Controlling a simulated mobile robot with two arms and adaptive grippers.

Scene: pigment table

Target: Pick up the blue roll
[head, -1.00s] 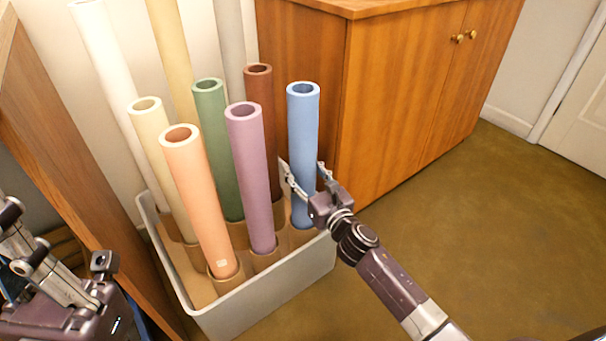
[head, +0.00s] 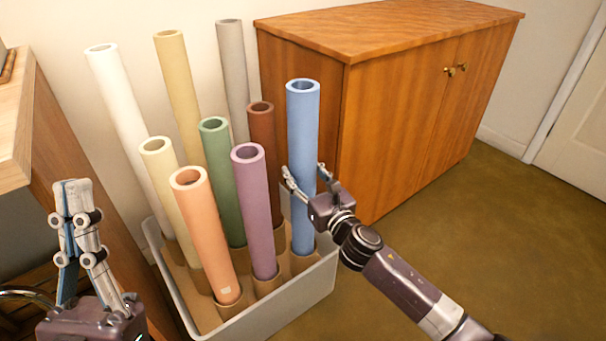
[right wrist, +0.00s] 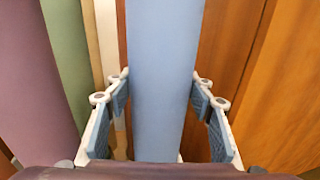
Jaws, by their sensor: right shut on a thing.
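The blue roll (head: 303,130) stands upright at the right side of the bin, its top well above those of the neighbouring purple and brown rolls. Its lower end is still down at the bin. My right gripper (head: 305,172) is shut on the blue roll at about mid-height. In the right wrist view the blue roll (right wrist: 162,75) runs upright between the two finger pads. My left gripper (head: 74,186) is at the lower left, fingers up and tips close together, empty and away from the rolls.
The bin (head: 290,309) holds several other rolls, with the purple roll (head: 255,215) and brown roll (head: 262,140) close to the blue one. A wooden cabinet (head: 400,110) stands just behind and right. Floor at right is clear. A wooden table edge (head: 22,130) is at left.

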